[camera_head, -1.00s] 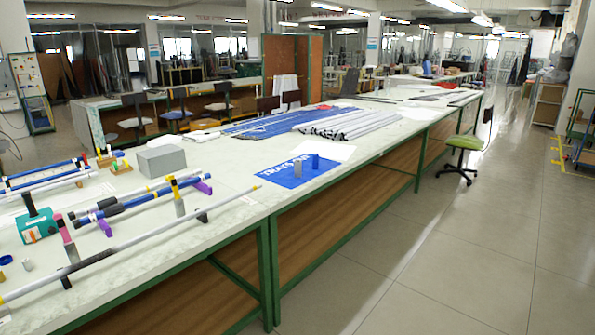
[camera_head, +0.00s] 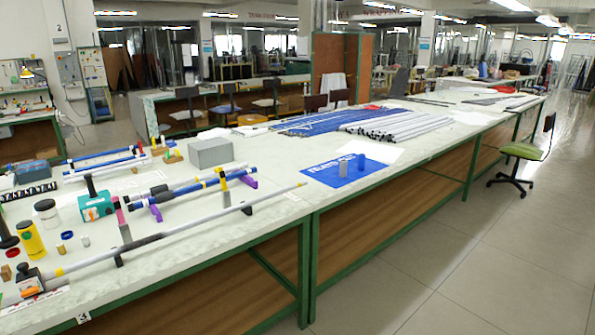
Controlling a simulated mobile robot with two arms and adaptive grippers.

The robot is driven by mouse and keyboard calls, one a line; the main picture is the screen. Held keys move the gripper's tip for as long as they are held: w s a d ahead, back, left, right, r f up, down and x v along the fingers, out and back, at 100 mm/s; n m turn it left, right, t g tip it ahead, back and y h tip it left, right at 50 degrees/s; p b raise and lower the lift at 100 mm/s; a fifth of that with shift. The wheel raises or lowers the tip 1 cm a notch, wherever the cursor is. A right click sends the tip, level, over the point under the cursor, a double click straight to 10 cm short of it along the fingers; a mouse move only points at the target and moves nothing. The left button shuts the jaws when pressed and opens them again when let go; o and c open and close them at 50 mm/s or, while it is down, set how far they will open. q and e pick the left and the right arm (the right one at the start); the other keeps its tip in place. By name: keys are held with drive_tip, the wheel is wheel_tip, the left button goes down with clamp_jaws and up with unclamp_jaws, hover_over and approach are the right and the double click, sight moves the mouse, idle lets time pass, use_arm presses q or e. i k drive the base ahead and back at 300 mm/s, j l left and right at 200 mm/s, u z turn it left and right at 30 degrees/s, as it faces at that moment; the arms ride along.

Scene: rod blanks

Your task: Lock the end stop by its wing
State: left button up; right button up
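A long grey rod (camera_head: 195,225) with yellow bands near its ends lies along the near table edge on dark supports. A small dark block (camera_head: 28,276) stands at its left end and may be the end stop; its wing is too small to make out. A pink-topped grey upright (camera_head: 122,222) and a yellow-and-black-topped grey upright (camera_head: 223,186) stand behind the rod. Blue and grey rods (camera_head: 180,190) lie on purple rests behind them. Neither of my grippers shows in the view.
Small caps lie at the left. A green chair (camera_head: 520,152) stands in the aisle at right.

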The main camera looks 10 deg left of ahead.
sight(31, 289)
drive_tip(key=u, duration=1.95)
